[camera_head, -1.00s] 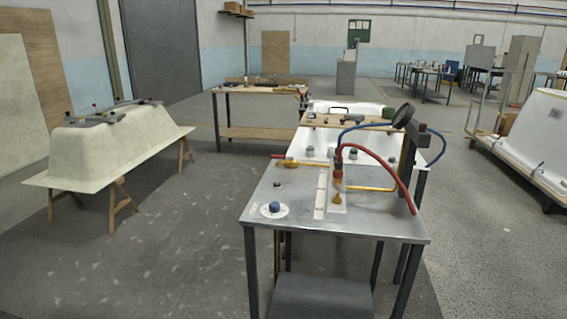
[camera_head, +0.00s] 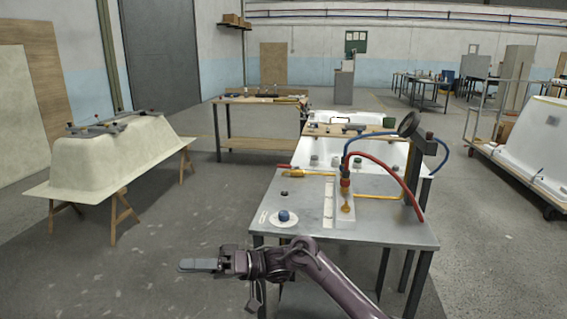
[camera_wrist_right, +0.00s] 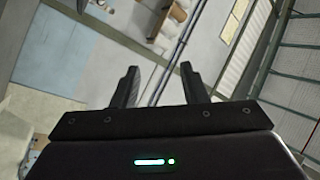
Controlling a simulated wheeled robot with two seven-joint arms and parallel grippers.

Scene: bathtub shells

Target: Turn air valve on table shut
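A metal table (camera_head: 390,230) stands in front of me with fittings on top. A blue knob (camera_head: 284,216) sits on a white round plate near its front left corner. A brass fitting (camera_head: 347,200) with a red part and hoses stands near the middle. A red-handled fitting (camera_head: 290,171) lies at the back left edge. I cannot tell for sure which of these is the air valve. My right gripper (camera_head: 198,265) is left of the table's front, apart from everything. In the right wrist view its fingers (camera_wrist_right: 160,72) are spread and empty. My left gripper is not in view.
A red hose (camera_head: 400,185) and a blue hose (camera_head: 375,128) arch over the table near an upright post (camera_head: 414,175). A white tub (camera_head: 370,155) is behind the table. A beige tub shell (camera_head: 120,155) on trestles stands left. The floor between is clear.

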